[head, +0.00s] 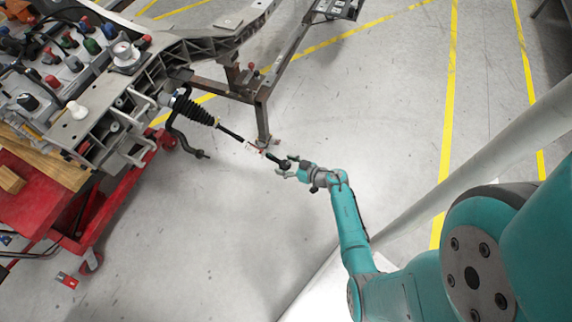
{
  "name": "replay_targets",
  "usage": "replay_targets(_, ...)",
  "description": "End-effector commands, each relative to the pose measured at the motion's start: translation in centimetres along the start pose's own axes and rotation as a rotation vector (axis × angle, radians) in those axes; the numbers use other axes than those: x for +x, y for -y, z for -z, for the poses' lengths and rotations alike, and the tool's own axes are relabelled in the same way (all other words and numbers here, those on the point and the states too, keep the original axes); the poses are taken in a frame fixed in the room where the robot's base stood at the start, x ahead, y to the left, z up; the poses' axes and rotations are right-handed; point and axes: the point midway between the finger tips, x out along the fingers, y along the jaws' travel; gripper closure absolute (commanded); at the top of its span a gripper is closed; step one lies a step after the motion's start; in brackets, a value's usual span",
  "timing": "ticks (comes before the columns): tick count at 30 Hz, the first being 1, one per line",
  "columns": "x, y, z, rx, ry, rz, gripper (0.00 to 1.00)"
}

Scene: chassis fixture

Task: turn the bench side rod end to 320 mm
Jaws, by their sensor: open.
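The bench side rod end (285,164) is a small dark joint at the right end of a thin steering rod. The rod (229,132) runs up and left to a black ribbed boot (193,109) on the chassis fixture (95,118). A small white and red tag (252,147) sits on the rod just left of the rod end. My gripper (288,166) is open, with its fingers at the rod end. I cannot tell whether they touch it. The fingers partly hide the rod end, and no length reading is legible.
A red cart (97,205) and a bench with several tools (62,60) stand at the left. A steel stand leg (262,118) is close behind the rod. A dark curved arm (185,140) hangs below the boot. The floor below the rod is clear.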

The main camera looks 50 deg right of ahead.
Motion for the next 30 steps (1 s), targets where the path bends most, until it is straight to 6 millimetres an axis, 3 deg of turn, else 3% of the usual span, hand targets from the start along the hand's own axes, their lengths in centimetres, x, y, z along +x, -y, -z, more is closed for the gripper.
replay_targets(6,0.03,0.0,0.0,0.0,0.0,0.0,0.3)
replay_targets(14,0.02,0.0,0.0,0.0,0.0,0.0,0.9)
replay_targets(30,0.02,0.26,-0.12,-0.088,-0.034,-0.093,0.9)
